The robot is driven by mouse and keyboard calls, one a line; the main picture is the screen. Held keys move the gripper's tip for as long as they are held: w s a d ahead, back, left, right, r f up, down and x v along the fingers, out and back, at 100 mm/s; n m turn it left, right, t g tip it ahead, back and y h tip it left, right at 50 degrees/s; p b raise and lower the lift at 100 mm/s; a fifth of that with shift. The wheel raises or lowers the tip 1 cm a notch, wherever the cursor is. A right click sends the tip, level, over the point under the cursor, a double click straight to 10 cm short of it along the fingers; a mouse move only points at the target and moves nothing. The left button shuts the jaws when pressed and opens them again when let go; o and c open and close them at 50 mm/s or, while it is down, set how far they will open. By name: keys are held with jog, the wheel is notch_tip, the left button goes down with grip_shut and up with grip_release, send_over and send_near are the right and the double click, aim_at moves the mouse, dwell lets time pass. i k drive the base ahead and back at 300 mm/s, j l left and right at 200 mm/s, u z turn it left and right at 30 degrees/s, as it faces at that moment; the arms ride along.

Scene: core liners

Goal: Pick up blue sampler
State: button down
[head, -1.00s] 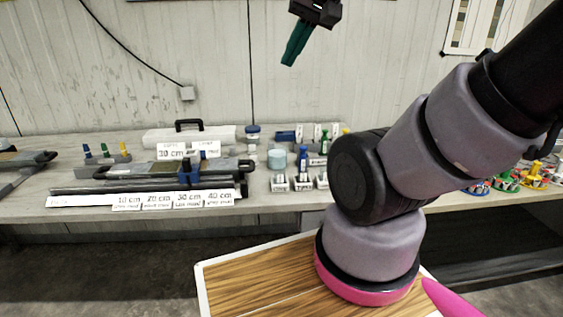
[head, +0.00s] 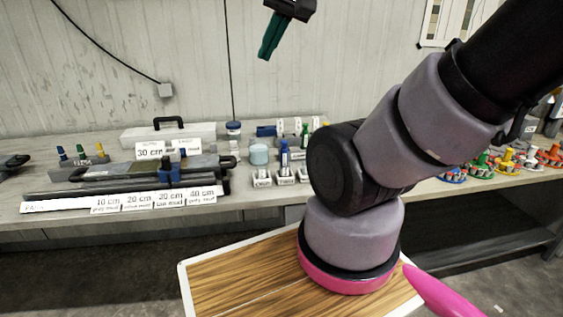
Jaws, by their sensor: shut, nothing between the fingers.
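Several blue items could be the blue sampler. A blue upright tool (head: 284,155) stands in a small labelled holder at the middle of the bench. A small blue-topped tool (head: 62,153) stands at the left in a grey block with green and yellow ones. A dark blue slider-like piece (head: 168,173) sits on the long core liner. I cannot tell for sure which is the sampler. My gripper (head: 266,50) is at the top of the head view, above the bench, against the wall. Its green fingers are closed together and hold nothing. It is apart from all the items.
The grey bench (head: 40,207) runs along the wall. Coloured pieces (head: 507,160) stand at the right. My arm hides part of the bench. Air below the gripper is free.

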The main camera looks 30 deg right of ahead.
aim_at(284, 153)
jog(key=k+l, duration=0.2)
jog(key=l, duration=0.15)
jog(key=k+l, duration=0.25)
jog(key=l, duration=0.15)
jog(key=k+l, duration=0.2)
jog(key=l, duration=0.15)
jog(key=u, duration=0.05)
